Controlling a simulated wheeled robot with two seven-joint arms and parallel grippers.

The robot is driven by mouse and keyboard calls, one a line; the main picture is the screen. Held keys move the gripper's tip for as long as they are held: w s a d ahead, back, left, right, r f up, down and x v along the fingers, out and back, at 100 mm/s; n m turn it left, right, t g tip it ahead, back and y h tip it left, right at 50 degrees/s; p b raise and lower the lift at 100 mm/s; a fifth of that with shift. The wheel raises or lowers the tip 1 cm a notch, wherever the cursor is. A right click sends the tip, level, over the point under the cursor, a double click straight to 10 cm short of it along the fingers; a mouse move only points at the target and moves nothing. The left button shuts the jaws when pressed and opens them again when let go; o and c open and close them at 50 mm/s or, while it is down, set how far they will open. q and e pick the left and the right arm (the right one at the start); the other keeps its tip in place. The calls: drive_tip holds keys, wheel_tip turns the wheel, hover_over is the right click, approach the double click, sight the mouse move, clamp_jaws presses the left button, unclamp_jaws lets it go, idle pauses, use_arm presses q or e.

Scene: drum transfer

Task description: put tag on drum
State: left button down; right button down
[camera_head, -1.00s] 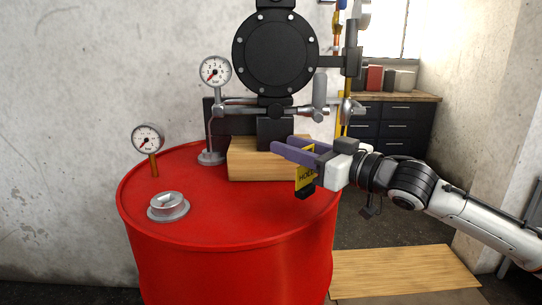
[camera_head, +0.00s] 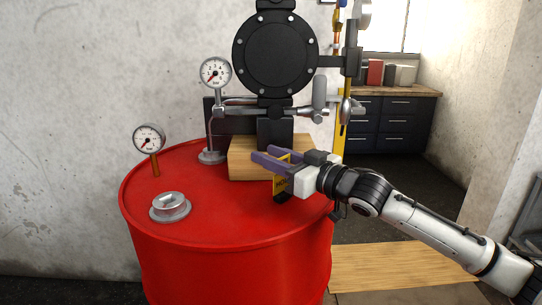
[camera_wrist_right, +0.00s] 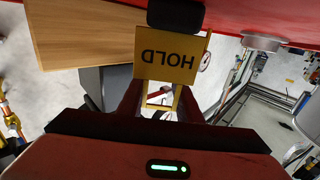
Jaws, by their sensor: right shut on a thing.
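The red drum (camera_head: 230,255) stands upright in the middle of the head view. My right gripper (camera_head: 266,157), with purple fingers, reaches in from the right over the right part of the drum's top. It is shut on the yellow tag (camera_head: 279,188), which hangs below the fingers with its black foot at the bottom. In the right wrist view the tag (camera_wrist_right: 170,66) reads HOLD upside down, with the black foot (camera_wrist_right: 175,14) close to the red drum surface (camera_wrist_right: 260,12). I cannot tell whether the foot touches the drum. My left gripper is not in view.
A wooden block (camera_head: 240,160) under the black pump (camera_head: 275,52) stands at the back of the drum top, close to my fingers. A gauge (camera_head: 148,139), a bung cap (camera_head: 170,207) and another gauge (camera_head: 215,73) stand further left. The front middle of the top is clear.

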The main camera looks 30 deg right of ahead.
drive_tip(key=shift+f, duration=0.1)
drive_tip(key=c, duration=1.3)
unclamp_jaws()
drive_tip(key=shift+o, duration=0.2)
drive_tip(key=shift+s, duration=0.1)
drive_tip(key=shift+s+d, duration=0.1)
drive_tip(key=shift+s, duration=0.15)
drive_tip(key=b+v, duration=0.1)
drive_tip(key=v, duration=0.4)
drive_tip(key=shift+s, duration=0.2)
drive_tip(key=shift+v, duration=2.9)
